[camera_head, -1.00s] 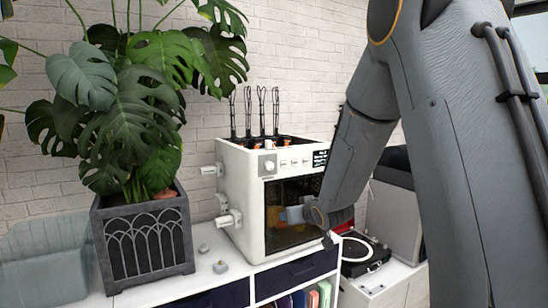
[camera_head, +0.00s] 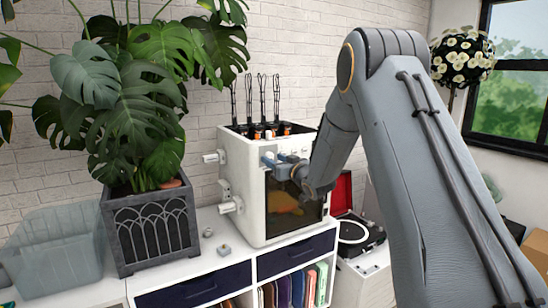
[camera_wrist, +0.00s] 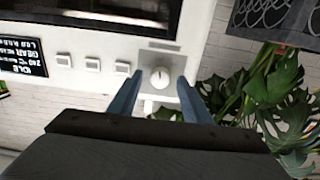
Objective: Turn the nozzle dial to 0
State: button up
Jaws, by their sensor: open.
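The nozzle dial is a round white knob (camera_wrist: 160,77) on a grey square plate on the printer's front panel, seen in the wrist view. Its pointer mark is too small to read. The white printer (camera_head: 237,190) stands on the cabinet in the head view, where my gripper hides the dial. My gripper (camera_head: 270,160) is at the upper left of the printer's front. In the wrist view its two blue fingers (camera_wrist: 156,84) are open, one on either side of the knob, with gaps visible between. I cannot tell how deep they reach around it.
Three square buttons (camera_wrist: 93,64) and a dark display (camera_wrist: 22,60) reading IDLE lie beside the dial. A potted plant (camera_head: 150,228) stands left of the printer. A record player (camera_head: 355,232) is at the right. Small grey parts (camera_head: 224,249) lie on the cabinet top (camera_head: 190,268).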

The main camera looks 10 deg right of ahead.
jog(key=shift+w+a, duration=0.15)
jog(key=shift+w, duration=0.2)
jog(key=shift+c, duration=0.4)
jog(key=c, duration=1)
jog(key=shift+o, duration=0.2)
